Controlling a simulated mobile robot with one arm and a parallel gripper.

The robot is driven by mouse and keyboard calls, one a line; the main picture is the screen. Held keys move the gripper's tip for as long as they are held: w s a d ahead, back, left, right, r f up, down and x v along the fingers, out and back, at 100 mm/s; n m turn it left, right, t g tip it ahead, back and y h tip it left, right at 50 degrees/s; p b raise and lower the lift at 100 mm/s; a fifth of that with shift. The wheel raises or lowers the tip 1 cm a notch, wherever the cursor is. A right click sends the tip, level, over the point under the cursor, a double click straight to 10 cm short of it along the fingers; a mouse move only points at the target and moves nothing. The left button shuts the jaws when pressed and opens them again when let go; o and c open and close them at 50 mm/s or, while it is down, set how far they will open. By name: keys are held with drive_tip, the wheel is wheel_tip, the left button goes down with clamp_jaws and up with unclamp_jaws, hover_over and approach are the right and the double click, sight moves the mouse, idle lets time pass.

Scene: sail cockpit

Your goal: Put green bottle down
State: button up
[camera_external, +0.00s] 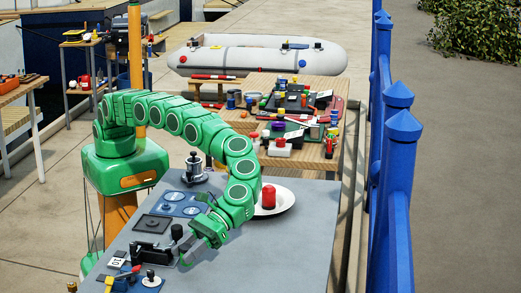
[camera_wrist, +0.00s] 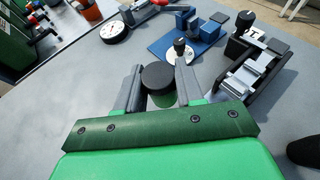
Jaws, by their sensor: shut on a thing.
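The green bottle (camera_wrist: 165,100) shows in the wrist view between my gripper's two grey fingers. Its round black cap (camera_wrist: 158,76) faces the camera, and only a little green shows below it. My gripper (camera_wrist: 158,84) is shut on it. In the external view my gripper (camera_external: 192,246) is low over the front part of the grey table (camera_external: 285,245).
A black and silver clamp-like device (camera_wrist: 258,70) stands right of my gripper. A blue plate (camera_wrist: 190,42) with a knobbed part and a round white dial (camera_wrist: 115,29) lie beyond. A white plate (camera_external: 286,202) with a red object (camera_external: 268,196) is behind my arm. Bare table is around the gripper.

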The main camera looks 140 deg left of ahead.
drive_tip(key=shift+w+f, duration=0.3)
drive_tip(key=shift+f, duration=1.5)
drive_tip(key=shift+f, duration=0.1)
drive_tip(key=o, duration=1)
drive_tip(key=shift+o, duration=0.2)
drive_tip(key=shift+a+r, duration=0.25)
drive_tip(key=v, duration=1.1)
drive_tip(key=shift+s+a, duration=0.15)
drive_tip(key=shift+a, duration=0.05)
